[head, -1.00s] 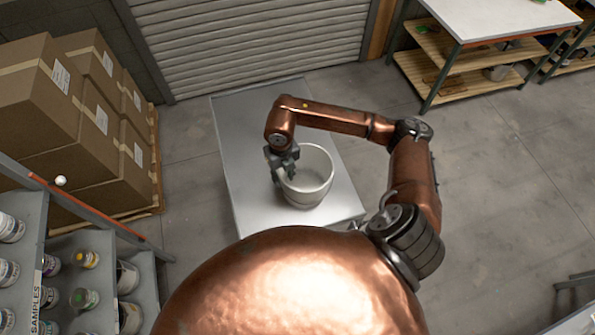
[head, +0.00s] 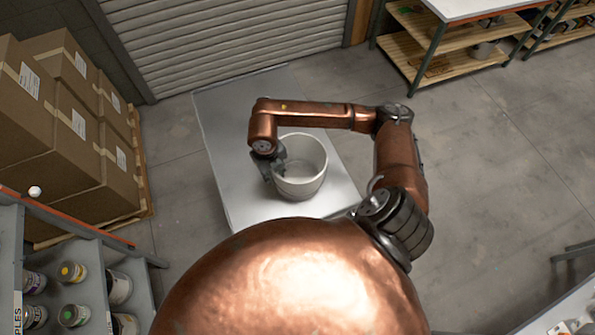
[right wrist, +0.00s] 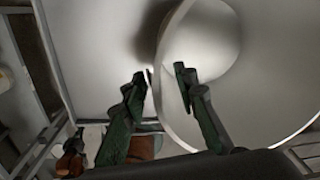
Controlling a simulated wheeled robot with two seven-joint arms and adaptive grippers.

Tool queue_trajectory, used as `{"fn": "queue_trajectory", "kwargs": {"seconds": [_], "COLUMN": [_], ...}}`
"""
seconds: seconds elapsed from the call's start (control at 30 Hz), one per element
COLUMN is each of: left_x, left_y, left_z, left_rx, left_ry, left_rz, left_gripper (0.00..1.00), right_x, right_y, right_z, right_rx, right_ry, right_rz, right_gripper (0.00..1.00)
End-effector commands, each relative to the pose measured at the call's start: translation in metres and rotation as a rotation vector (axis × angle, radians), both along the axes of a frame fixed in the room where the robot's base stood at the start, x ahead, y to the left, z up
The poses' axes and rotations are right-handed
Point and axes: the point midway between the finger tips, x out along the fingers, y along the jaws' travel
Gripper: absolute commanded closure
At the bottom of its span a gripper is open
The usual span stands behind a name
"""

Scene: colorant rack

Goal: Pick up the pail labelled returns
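A pale grey-white pail (head: 306,186) stands upright on a light grey table (head: 233,110). No label shows on the side I see, so I cannot read whether it says returns. My right gripper (head: 268,162) is at the pail's left rim. In the right wrist view my right gripper (right wrist: 162,76) is open, with the rim of the pail (right wrist: 215,85) passing between its fingers. One finger is inside the pail and the other outside, with gaps visible beside the rim. My left gripper is not in view.
Stacked cardboard boxes (head: 60,135) stand at left. A shelf rack (head: 88,248) with several small containers is at lower left. A shutter (head: 215,40) closes the back, and a shelved workbench (head: 455,45) stands at back right. Floor right of the table is open.

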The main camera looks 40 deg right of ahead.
Motion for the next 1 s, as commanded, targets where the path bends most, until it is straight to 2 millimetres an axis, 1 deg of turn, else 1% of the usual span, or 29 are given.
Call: {"fn": "queue_trajectory", "kwargs": {"seconds": [0.17,0.3,0.4,0.5,0.73,1.0], "left_x": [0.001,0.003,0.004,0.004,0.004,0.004], "left_y": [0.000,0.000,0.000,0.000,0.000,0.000], "left_z": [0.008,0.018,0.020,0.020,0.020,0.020], "left_rx": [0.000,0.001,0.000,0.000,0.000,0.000], "left_ry": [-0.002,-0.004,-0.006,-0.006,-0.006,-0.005], "left_rz": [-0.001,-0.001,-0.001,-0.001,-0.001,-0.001], "left_gripper": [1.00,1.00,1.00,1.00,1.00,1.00], "right_x": [-0.003,-0.008,-0.006,-0.006,-0.006,-0.006], "right_y": [-0.001,-0.001,-0.002,-0.003,-0.003,-0.003], "right_z": [-0.017,-0.038,-0.051,-0.059,-0.061,-0.061], "right_rx": [0.000,0.000,0.000,0.001,0.000,0.000], "right_ry": [0.004,0.006,0.003,0.001,0.000,0.000], "right_rz": [0.000,-0.001,0.000,0.000,0.001,0.001], "right_gripper": [0.73,0.73,0.73,0.73,0.73,0.91]}}
